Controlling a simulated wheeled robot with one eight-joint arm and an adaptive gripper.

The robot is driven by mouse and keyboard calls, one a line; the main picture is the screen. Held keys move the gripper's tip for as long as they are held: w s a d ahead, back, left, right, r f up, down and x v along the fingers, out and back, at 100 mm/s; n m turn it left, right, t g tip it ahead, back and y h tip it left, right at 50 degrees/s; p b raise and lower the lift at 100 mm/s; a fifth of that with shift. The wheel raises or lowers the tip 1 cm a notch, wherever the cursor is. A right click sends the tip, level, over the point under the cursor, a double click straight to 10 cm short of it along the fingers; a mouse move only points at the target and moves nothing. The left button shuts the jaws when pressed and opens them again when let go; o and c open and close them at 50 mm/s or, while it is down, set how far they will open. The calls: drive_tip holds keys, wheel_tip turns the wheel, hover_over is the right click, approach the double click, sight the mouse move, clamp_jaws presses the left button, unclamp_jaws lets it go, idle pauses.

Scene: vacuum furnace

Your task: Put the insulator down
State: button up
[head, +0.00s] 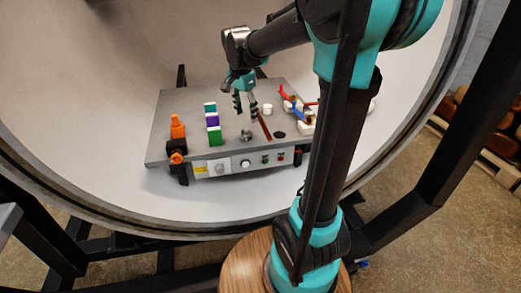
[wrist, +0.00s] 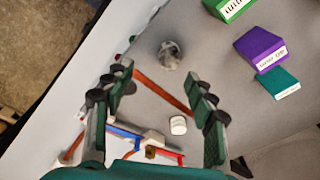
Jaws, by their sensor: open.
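A small white cylinder, which looks like the insulator, stands upright on the grey top of the test box (head: 180,110). It is right of my gripper (head: 246,108) in the head view (head: 267,108). In the wrist view the white cylinder (wrist: 178,125) shows in the gap between the two fingers of my gripper (wrist: 160,78), nearer the right finger. The fingers are apart with nothing held between them. They point down over the box top; their exact height above it is hard to tell.
A round metal fitting (head: 246,134) sits near the front of the box top. Green, purple and teal labelled blocks (head: 212,120) and an orange-and-black part (head: 177,128) are at left. Red and blue handled clamps (head: 293,104) lie at right. The curved chamber wall (head: 400,60) surrounds the box.

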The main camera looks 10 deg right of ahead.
drive_tip(key=s+d+f+n+t+y, duration=0.1)
drive_tip(key=s+d+f+n+t, duration=0.2)
drive_tip(key=s+f+n, duration=0.8)
drive_tip(key=s+d+f, duration=0.1)
drive_tip(key=s+f, duration=0.4)
drive_tip(key=s, duration=0.3)
drive_tip(key=shift+s+d+f+n, duration=0.2)
drive_tip(key=shift+s+f+n, duration=0.05)
drive_tip(key=shift+n, duration=0.15)
